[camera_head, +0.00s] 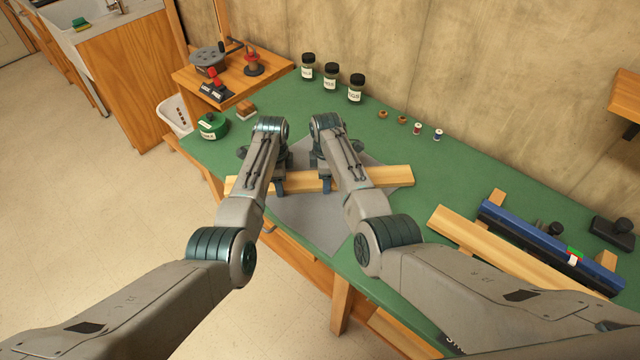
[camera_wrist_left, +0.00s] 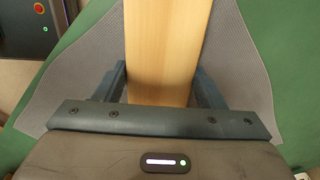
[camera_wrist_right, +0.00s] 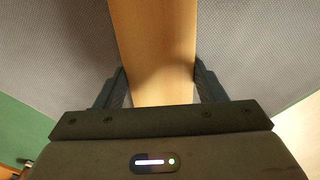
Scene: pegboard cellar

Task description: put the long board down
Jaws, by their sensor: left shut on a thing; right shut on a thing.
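The long board (camera_head: 392,176) is a pale wooden plank lying crosswise over a grey mat (camera_head: 300,222) on the green bench. Both my grippers are shut on it near its middle. My left gripper (camera_head: 279,187) grips it on the left, and my right gripper (camera_head: 322,182) grips it a little to the right. In the left wrist view the board (camera_wrist_left: 165,50) runs between the two fingers, and in the right wrist view the board (camera_wrist_right: 153,45) does too. I cannot tell whether the board touches the mat or is slightly above it.
Another wooden plank (camera_head: 500,250) and a blue bar (camera_head: 540,243) lie at the right of the green bench (camera_head: 480,175). Several jars (camera_head: 330,77) and small spools stand along the back. A green tin (camera_head: 211,127) and a raised wooden shelf (camera_head: 270,78) are at the left.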

